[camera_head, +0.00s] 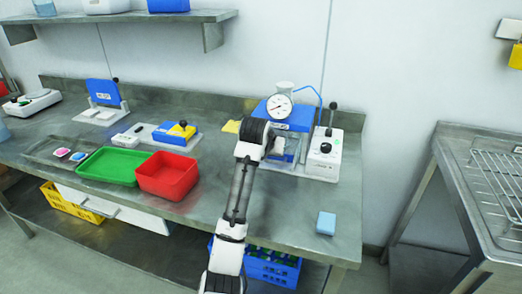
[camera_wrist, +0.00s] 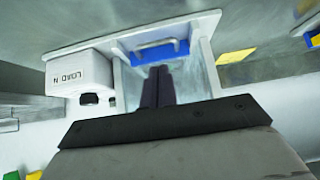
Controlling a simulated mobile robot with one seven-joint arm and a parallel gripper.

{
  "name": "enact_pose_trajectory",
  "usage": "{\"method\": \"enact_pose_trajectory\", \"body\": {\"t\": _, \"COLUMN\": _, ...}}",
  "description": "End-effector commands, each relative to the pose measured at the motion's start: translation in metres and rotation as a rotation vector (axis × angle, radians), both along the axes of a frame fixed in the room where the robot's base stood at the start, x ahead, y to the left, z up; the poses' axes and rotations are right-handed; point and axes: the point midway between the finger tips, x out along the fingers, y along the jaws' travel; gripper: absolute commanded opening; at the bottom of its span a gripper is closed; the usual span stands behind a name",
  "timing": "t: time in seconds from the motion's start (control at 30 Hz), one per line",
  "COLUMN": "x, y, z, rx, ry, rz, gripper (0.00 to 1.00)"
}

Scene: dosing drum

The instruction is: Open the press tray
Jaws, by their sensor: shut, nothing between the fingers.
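The press (camera_head: 287,125) stands against the back wall of the steel bench, with a blue top and a round gauge (camera_head: 280,105). Its lower front is partly hidden by my arm in the head view. In the wrist view, a white frame (camera_wrist: 205,28) surrounds an opening with a blue bar-like part (camera_wrist: 160,50) at its far end; I cannot tell whether this is the tray's handle. My gripper (camera_wrist: 159,72) is shut and empty, its dark fingers pointing into the opening towards the blue part. Whether they touch it is unclear.
A white control box (camera_head: 325,153) with a black lever stands right of the press. A red bin (camera_head: 167,176) and a green tray (camera_head: 113,166) lie left of my arm. A blue block (camera_head: 326,222) lies near the front right edge, with bare bench around it.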

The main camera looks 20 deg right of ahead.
Motion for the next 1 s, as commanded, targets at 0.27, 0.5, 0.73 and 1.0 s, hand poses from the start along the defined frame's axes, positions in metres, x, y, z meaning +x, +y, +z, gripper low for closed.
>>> {"method": "enact_pose_trajectory", "body": {"t": 0.27, "x": 0.029, "y": -0.018, "z": -0.036, "rx": 0.001, "ry": 0.002, "rz": 0.001, "gripper": 0.00}}
{"method": "enact_pose_trajectory", "body": {"t": 0.5, "x": 0.043, "y": -0.027, "z": -0.054, "rx": -0.001, "ry": -0.002, "rz": 0.001, "gripper": 0.00}}
{"method": "enact_pose_trajectory", "body": {"t": 0.73, "x": 0.044, "y": -0.027, "z": -0.057, "rx": -0.002, "ry": -0.003, "rz": 0.001, "gripper": 0.00}}
{"method": "enact_pose_trajectory", "body": {"t": 1.0, "x": 0.046, "y": -0.026, "z": -0.056, "rx": -0.002, "ry": -0.003, "rz": 0.003, "gripper": 0.00}}
